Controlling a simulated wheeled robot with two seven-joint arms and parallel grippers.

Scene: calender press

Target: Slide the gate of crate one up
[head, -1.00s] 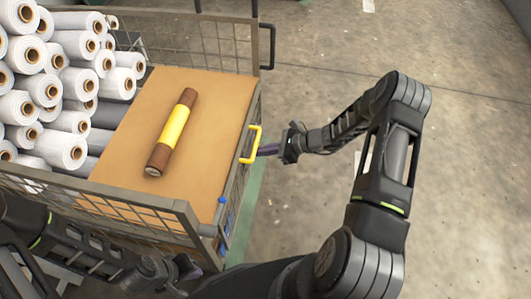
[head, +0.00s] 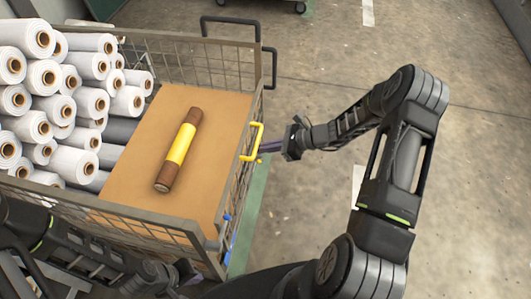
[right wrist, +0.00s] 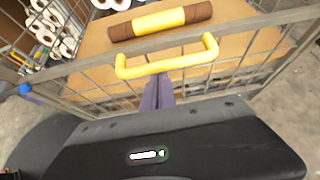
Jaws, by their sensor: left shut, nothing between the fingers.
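The crate is a wire-mesh cage (head: 155,218) with a brown deck, bearing a brown roll with a yellow band (head: 179,150). A yellow U-shaped handle (head: 257,139) is on its right side, where the gate (head: 236,185) appears to be; the handle also shows in the right wrist view (right wrist: 167,66). My right gripper (head: 266,147) is outside that side, its purple fingers (right wrist: 157,92) together with their tips at the handle. The bar does not show between them, and I cannot tell whether they touch it. My left gripper (head: 188,270) is shut and empty, low by the near side.
White rolls (head: 75,100) are stacked left of the deck. A dark bar handle (head: 268,66) sticks out at the crate's far right corner. A wheeled cart (head: 270,5) stands far behind. The concrete floor to the right is clear apart from my right arm.

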